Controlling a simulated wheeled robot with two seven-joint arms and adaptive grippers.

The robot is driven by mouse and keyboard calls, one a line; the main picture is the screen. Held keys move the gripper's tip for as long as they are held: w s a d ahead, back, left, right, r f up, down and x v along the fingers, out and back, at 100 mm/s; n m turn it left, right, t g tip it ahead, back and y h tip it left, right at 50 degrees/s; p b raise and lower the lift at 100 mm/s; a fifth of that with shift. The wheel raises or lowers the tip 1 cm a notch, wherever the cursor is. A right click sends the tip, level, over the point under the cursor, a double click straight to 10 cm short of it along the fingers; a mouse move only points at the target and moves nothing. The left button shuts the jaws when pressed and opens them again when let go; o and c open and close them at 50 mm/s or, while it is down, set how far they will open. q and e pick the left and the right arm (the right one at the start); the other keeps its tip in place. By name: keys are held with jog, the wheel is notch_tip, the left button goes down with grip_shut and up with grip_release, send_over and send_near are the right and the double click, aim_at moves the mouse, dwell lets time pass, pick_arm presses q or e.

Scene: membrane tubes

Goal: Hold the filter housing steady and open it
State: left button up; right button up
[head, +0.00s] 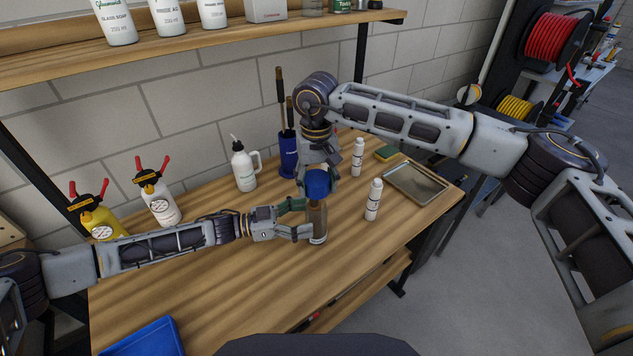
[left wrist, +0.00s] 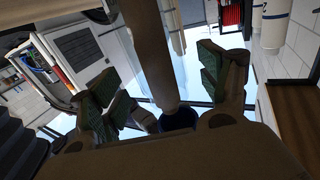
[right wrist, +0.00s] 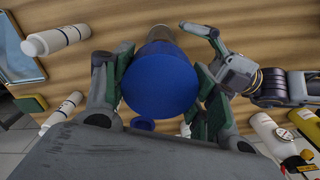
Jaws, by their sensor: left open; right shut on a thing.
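The filter housing is a brownish cylinder (head: 318,222) with a blue cap (head: 318,184), upright on the wooden table. My right gripper (head: 319,187) comes down from above and is shut on the blue cap. In the right wrist view the cap (right wrist: 160,80) fills the space between the fingers. My left gripper (head: 309,219) is open, with its fingers on either side of the housing's body below the cap. In the left wrist view the body (left wrist: 150,50) stands between the spread fingers, apart from both pads. The housing's inside is hidden.
Two white bottles (head: 373,200) (head: 358,157) and a metal tray (head: 415,182) are to the right. A blue holder with tools (head: 288,153) and a white jug (head: 244,166) stand behind. A blue bin (head: 145,338) lies front left. The table's front middle is clear.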

pick_arm(q)
jog(key=s+a, duration=0.1)
jog(key=a, duration=0.7)
jog(key=shift+s, duration=0.3)
